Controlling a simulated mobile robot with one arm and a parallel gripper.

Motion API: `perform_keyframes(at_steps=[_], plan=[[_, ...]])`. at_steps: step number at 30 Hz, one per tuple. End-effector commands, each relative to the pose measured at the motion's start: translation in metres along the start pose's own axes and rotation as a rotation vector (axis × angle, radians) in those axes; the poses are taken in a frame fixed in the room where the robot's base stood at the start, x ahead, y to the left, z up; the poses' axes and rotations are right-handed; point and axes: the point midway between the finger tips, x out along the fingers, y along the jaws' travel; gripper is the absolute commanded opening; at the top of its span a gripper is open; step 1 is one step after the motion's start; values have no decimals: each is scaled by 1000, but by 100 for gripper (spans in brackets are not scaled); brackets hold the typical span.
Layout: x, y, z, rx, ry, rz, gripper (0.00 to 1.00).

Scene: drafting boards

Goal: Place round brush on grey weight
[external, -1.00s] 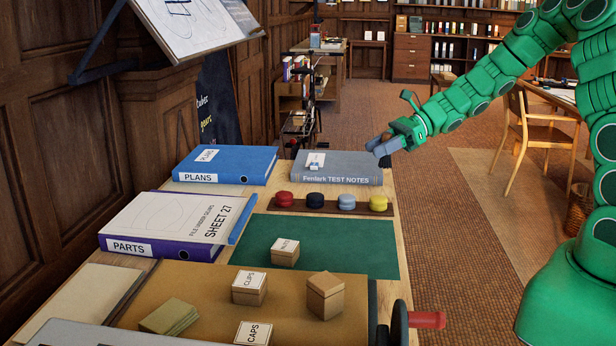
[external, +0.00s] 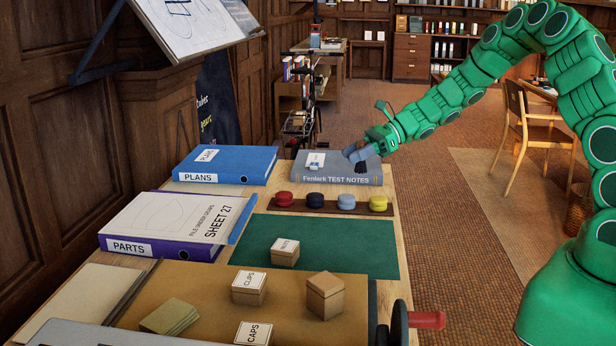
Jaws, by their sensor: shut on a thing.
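My gripper (external: 356,154) is over the right end of the grey book (external: 335,180) marked "Fenlark TEST NOTES". It is shut on a small dark thing (external: 361,168), which I take to be the round brush; the fingers hide part of it. I cannot tell whether it touches the book. A small pale item (external: 316,159) lies on the book, left of the gripper; it is too small to tell whether it is the grey weight.
The green mat (external: 340,250) has clear room; small boxes stand nearer.

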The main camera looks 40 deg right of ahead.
Motion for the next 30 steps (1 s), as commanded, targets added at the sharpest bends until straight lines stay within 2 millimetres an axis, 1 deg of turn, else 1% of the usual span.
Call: perform_keyframes(at_steps=[1, 9, 15, 20, 25, 30], plan=[[4, -4, -6, 3, 2, -1, 5], [24, -23, -26, 1, 2, -1, 5], [34, -32, -35, 0, 1, -1, 5], [36, -35, -36, -1, 0, -2, 5], [41, -40, -43, 0, 0, -2, 5], [49, -38, -64, 3, 1, 0, 5]])
